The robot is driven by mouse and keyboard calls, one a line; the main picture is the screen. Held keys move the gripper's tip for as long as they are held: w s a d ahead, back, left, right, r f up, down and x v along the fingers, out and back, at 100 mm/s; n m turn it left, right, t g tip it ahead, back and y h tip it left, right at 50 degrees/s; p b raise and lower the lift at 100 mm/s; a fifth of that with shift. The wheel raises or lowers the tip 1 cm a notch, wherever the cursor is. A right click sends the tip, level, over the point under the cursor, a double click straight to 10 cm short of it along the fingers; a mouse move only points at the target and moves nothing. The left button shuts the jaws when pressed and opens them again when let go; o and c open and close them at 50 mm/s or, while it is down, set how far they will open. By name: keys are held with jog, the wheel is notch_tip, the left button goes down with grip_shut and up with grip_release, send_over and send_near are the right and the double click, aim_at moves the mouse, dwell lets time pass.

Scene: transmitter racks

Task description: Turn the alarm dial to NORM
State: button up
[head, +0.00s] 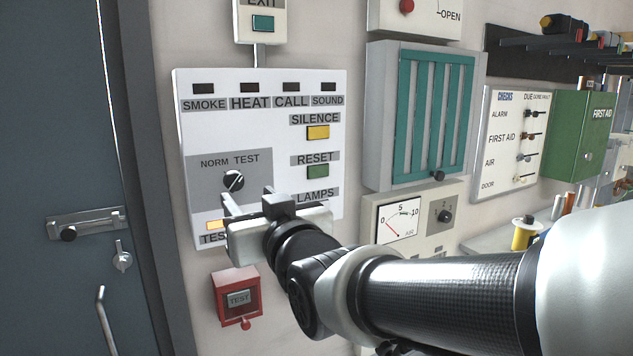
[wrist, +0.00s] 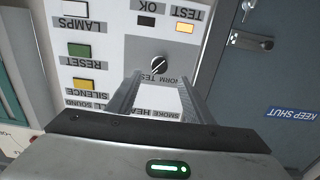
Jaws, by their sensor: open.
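The alarm dial (head: 233,181) is a small round black knob with a slanted white mark, on a grey plate under the labels NORM and TEST. I cannot tell for certain which label the mark points at. The dial shows upside down in the wrist view (wrist: 158,63), just beyond the fingertips and roughly between them. The TEST lamp (wrist: 184,27) glows orange, and the OK lamp (wrist: 147,21) is dark. My gripper (head: 248,196) is open and empty in front of the alarm panel (head: 318,240), its fingers (wrist: 156,82) apart and not visibly touching the dial.
Yellow SILENCE (head: 318,132) and green RESET (head: 318,171) buttons sit right of the dial. A red TEST box (head: 238,298) is below the panel. A blue door (head: 60,150) is at left; a gauge panel (head: 400,222) and teal-slatted unit (head: 433,115) are at right.

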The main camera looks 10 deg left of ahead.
aim_at(237, 186)
jog(key=p+x, duration=0.1)
jog(key=x, duration=0.7)
jog(key=shift+w+a, duration=0.1)
jog(key=shift+w, duration=0.05)
jog(key=c, duration=1)
